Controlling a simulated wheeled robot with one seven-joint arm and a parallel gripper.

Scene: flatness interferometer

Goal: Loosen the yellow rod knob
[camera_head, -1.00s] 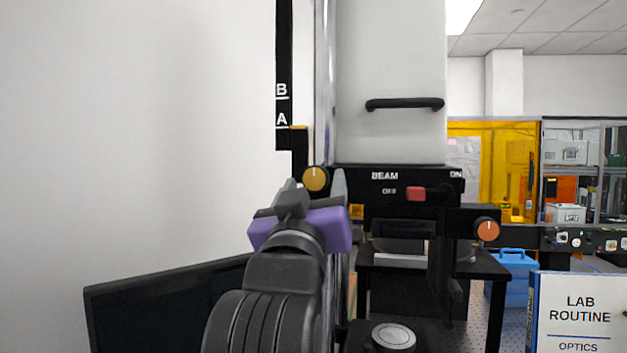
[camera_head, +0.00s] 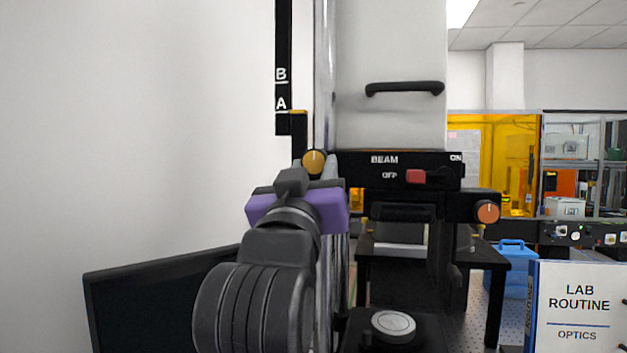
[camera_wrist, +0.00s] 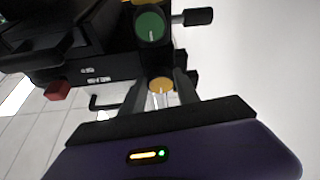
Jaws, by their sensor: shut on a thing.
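The yellow rod knob (camera_head: 314,161) is round with a pale index line that stands about upright in the head view. It sits beside the upright rod, left of the black beam panel. My gripper (camera_head: 314,168), with a purple body, reaches up to it from below. In the wrist view the knob (camera_wrist: 160,84) lies between the two fingers of my gripper (camera_wrist: 160,92), which are shut on its sides. The finger tips partly cover the knob's edges.
A green knob (camera_wrist: 150,27) is near the fingers in the wrist view. The beam panel (camera_head: 350,170) has a red switch (camera_head: 416,176), and an orange knob (camera_head: 487,211) sits to its right. A dark monitor (camera_head: 150,300) stands lower left. The wall at left is clear.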

